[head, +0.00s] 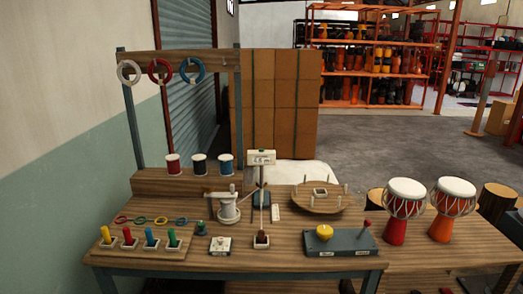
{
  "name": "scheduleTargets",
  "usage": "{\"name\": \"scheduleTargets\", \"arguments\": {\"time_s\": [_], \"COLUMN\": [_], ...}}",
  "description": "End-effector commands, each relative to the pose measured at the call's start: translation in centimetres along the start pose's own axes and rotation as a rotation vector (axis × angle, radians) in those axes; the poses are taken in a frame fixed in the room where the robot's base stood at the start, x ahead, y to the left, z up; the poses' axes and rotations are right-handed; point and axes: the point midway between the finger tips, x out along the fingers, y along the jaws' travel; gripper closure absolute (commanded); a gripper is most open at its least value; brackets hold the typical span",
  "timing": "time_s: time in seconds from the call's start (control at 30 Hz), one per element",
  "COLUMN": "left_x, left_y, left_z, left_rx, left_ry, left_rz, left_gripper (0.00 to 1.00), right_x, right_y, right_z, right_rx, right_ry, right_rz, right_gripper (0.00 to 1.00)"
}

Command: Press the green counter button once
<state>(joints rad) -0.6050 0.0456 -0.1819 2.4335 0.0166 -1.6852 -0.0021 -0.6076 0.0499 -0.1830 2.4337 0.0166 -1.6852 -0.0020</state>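A small dark green piece (201,229) stands on the workbench (145,262), left of the white winder-like device; it is too small to tell whether it is a button. A white box (219,246) with small dark details on top sits just in front of it. A white display sign (262,157) stands on a post at the middle of the bench; its text is too small to read. A blue-grey box (340,243) with a yellow knob (324,232) and a red-topped lever (367,223) is at the right. Neither gripper is in view.
Coloured pegs in white holders (129,240) line the front left. The white device (228,208) and a round wooden disc (320,199) with upright pins stand behind. Spools (199,165) sit on a raised shelf under hanging rings (160,72). Two goblet drums (404,205) stand at right.

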Motion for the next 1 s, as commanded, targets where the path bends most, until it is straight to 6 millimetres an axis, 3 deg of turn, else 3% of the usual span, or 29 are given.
{"name": "scheduleTargets", "arguments": {"time_s": [0.03,0.1,0.13,0.57,1.0], "left_x": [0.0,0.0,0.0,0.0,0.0], "left_y": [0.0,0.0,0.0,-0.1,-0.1], "left_z": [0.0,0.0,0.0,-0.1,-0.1], "left_rx": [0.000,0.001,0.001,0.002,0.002], "left_ry": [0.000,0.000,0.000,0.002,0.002], "left_rz": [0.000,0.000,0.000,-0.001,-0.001], "left_gripper": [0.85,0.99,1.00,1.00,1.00], "right_x": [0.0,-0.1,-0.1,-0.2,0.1], "right_y": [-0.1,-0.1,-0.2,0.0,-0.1], "right_z": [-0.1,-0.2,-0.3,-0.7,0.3], "right_rx": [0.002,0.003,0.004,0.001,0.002], "right_ry": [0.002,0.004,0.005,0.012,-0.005], "right_rz": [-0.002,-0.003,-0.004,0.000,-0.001], "right_gripper": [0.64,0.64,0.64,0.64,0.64]}}
